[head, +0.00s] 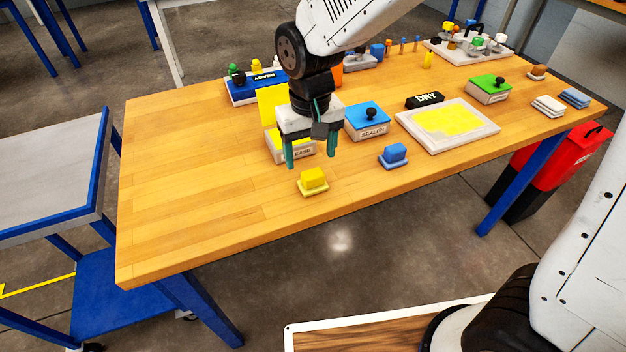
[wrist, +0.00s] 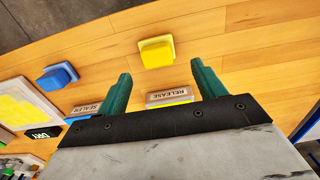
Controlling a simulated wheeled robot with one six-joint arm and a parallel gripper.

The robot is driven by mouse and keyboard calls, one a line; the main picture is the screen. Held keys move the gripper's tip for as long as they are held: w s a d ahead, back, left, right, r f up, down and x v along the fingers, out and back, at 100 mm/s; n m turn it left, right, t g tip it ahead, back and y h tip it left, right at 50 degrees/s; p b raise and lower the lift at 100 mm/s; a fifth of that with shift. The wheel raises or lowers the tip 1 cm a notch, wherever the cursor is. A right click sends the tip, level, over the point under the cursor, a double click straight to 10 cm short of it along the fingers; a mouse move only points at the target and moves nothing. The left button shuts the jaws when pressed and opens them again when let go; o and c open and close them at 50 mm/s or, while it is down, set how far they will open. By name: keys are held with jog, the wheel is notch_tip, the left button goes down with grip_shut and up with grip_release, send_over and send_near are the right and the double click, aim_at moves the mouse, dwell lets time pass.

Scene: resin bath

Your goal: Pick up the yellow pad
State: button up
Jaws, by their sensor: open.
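The yellow pad (head: 313,180) sits on a pale yellow base near the front edge of the wooden table. In the wrist view the yellow pad (wrist: 156,52) lies beyond my fingertips, slightly left of the middle of the gap. My gripper (head: 310,160) is open and empty, with green fingers apart. It hangs above the table, just behind the pad and not touching it. It also shows in the wrist view (wrist: 160,80). A box labelled RELEASE (wrist: 170,97), with yellow inside, is below the gripper and is partly hidden by it in both views.
A blue pad (head: 394,155) sits to the right. Behind are a SEALER box (head: 367,121), a tray with a yellow sheet (head: 486,128), a DRY sign (head: 424,99) and a green-lidded box (head: 488,88). A READY tray (head: 236,92) stands behind left. The table's left side (head: 180,180) is clear.

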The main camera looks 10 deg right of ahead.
aim_at(313, 172)
jog(key=f, duration=0.6)
jog(key=shift+d+f, duration=0.25)
jog(key=shift+f, duration=0.1)
jog(key=c, duration=1.2)
jog(key=shift+o, duration=0.2)
jog(key=shift+w+r, duration=0.1)
jog(key=shift+r, duration=0.05)
